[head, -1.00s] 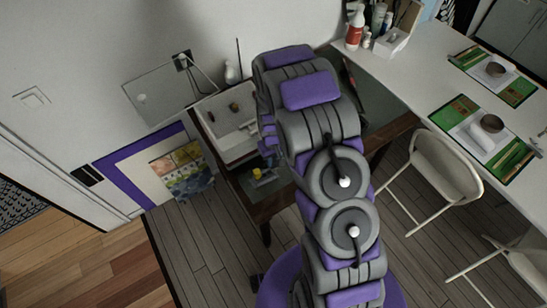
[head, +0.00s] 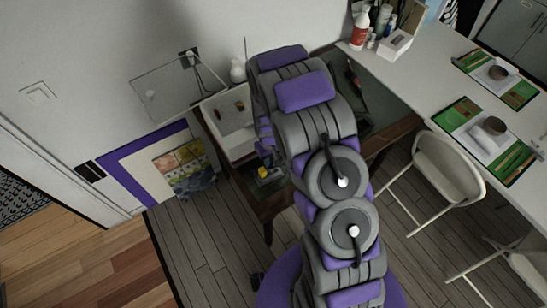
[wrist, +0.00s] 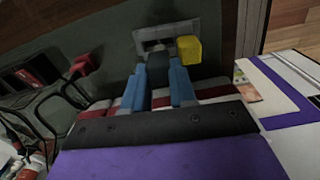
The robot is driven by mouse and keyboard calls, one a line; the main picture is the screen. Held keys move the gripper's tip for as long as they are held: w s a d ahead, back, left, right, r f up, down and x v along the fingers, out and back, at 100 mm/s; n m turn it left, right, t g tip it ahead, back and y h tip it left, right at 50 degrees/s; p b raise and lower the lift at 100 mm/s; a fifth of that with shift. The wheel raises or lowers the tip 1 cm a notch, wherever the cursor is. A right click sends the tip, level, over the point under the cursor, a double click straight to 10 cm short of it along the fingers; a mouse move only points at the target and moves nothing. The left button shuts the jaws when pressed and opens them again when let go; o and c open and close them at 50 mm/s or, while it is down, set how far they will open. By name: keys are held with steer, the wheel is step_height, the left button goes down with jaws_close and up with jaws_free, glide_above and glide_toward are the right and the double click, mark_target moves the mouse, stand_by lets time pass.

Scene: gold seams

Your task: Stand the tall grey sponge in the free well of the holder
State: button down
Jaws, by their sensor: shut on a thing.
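In the wrist view my gripper (wrist: 166,80) has its blue fingers shut on a dark grey sponge (wrist: 167,66), of which only part shows between and beyond the fingertips. The light grey holder (wrist: 151,43) is just beyond it. A yellow sponge (wrist: 188,50) is at the holder's right side. The held sponge overlaps the holder in this view; I cannot tell whether it is in the free well or above it. In the head view the yellow sponge (head: 263,172) shows left of my arm, which hides my gripper and the grey sponge.
A white basin (head: 229,128) with small items is on the dark worktop. Dark cables (wrist: 68,92) and a black and red object (wrist: 38,76) are at left. A white table (head: 435,82) with chairs is at right.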

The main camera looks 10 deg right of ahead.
steer(key=shift+a, duration=0.15)
steer(key=shift+d, duration=0.85)
steer(key=shift+a, duration=0.1)
steer(key=shift+d, duration=0.75)
steer(key=shift+a, duration=0.35)
stand_by(0.4)
steer(key=shift+f, duration=1.35)
stand_by(0.7)
steer(key=c, duration=0.8)
jaws_free()
